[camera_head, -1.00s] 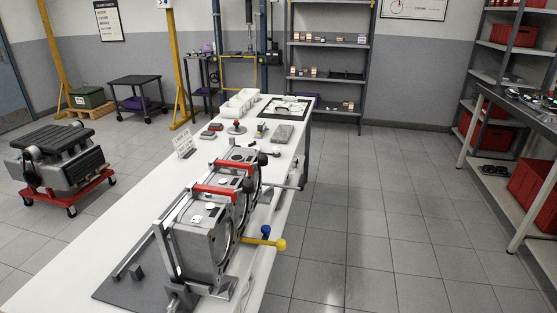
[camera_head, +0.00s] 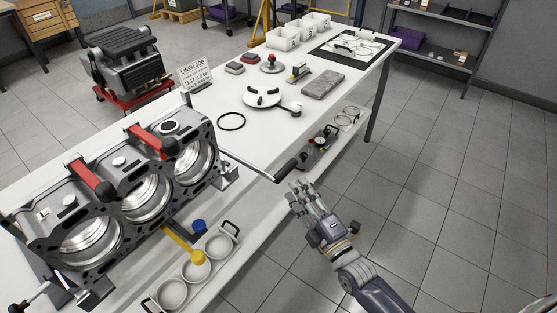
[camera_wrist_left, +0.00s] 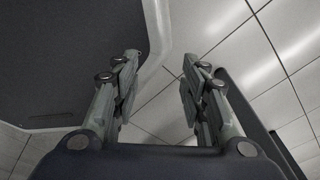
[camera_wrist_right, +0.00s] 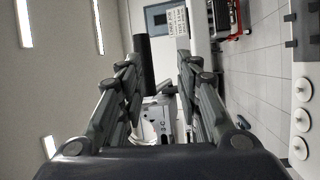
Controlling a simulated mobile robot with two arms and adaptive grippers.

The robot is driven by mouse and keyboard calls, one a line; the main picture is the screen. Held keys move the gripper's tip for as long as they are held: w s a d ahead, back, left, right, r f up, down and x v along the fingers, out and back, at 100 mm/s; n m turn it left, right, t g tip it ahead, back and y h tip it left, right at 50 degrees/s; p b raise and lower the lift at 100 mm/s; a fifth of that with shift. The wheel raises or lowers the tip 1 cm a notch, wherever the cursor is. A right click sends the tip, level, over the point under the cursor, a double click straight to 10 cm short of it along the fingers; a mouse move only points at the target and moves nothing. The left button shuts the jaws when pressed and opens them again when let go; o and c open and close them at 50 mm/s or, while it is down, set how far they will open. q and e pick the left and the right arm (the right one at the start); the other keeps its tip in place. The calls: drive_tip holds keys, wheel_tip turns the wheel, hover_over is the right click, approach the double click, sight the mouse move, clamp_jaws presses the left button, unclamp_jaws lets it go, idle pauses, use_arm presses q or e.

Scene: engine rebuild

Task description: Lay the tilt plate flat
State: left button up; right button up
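The engine block (camera_head: 150,190) stands on edge on the white bench, its three bores facing me, with red clamps (camera_head: 92,178) across it. I cannot make out the tilt plate apart from the block and its mount. A steel bar with a black grip (camera_head: 286,171) sticks out from the block's right end over the bench edge. My right gripper (camera_head: 305,192) is just below and right of this grip, fingers toward it. In the right wrist view the gripper (camera_wrist_right: 159,60) is open, the dark grip (camera_wrist_right: 147,62) showing between its fingers. My left gripper (camera_wrist_left: 160,58) is open and empty.
A black ring (camera_head: 231,121) and a round plate (camera_head: 262,98) lie right of the block. The floor right of the bench is clear.

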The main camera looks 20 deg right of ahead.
drive_tip(key=r+b+x, duration=0.2)
drive_tip(key=b+x, duration=0.1)
drive_tip(key=x, duration=0.8)
drive_tip(key=shift+r+n, duration=0.15)
drive_tip(key=shift+n, duration=0.15)
clamp_jaws()
drive_tip(key=shift+s, duration=0.1)
